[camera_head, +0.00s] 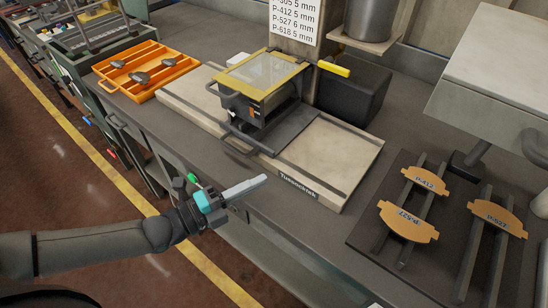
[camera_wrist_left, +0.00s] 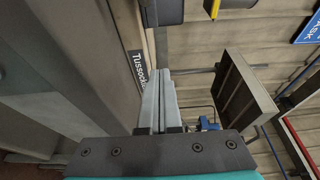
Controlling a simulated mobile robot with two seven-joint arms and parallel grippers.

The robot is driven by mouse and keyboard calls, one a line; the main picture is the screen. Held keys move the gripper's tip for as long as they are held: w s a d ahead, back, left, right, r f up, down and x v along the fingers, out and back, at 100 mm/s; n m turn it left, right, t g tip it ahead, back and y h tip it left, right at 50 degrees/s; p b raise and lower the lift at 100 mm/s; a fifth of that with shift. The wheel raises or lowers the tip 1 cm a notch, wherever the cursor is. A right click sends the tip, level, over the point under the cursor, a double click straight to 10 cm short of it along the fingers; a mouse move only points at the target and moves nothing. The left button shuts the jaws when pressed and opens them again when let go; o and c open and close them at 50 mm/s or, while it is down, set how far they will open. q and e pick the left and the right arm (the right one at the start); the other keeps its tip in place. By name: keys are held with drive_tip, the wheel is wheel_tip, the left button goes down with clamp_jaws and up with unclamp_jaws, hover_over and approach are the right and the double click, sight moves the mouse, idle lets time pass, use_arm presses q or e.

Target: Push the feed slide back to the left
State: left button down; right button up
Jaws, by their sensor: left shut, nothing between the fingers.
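The feed slide (camera_head: 290,128) looks like a dark flat plate lying between the rails of a pale machine base (camera_head: 335,152). It extends to the right from under a yellow-framed guard (camera_head: 262,72), which hides its left part. A dark bar handle (camera_head: 240,148) runs along the front of the machine. My left gripper (camera_head: 262,181) is shut and empty, in front of the base near its label, apart from the slide. In the left wrist view its closed fingers (camera_wrist_left: 162,78) point past the label plate (camera_wrist_left: 137,70). My right gripper is not in view.
An orange tray (camera_head: 108,84) with dark parts stands at the left. A black box (camera_head: 352,92) is behind the machine. The bench front edge runs beneath my left gripper.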

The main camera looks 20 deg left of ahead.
use_arm(q)
drive_tip(key=x, duration=0.3)
drive_tip(key=b+x, duration=0.1)
drive_tip(key=x, duration=0.3)
drive_tip(key=shift+w+d, duration=0.15)
drive_tip(key=shift+w+a+f+b, duration=0.1)
drive_tip(key=shift+w+a+b, duration=0.25)
drive_tip(key=shift+a, duration=0.25)
drive_tip(key=shift+w+a+b, duration=0.3)
drive_tip(key=shift+w+a, duration=0.05)
drive_tip(key=shift+a, duration=0.25)
drive_tip(key=shift+w+a, duration=0.15)
drive_tip(key=shift+a, duration=0.4)
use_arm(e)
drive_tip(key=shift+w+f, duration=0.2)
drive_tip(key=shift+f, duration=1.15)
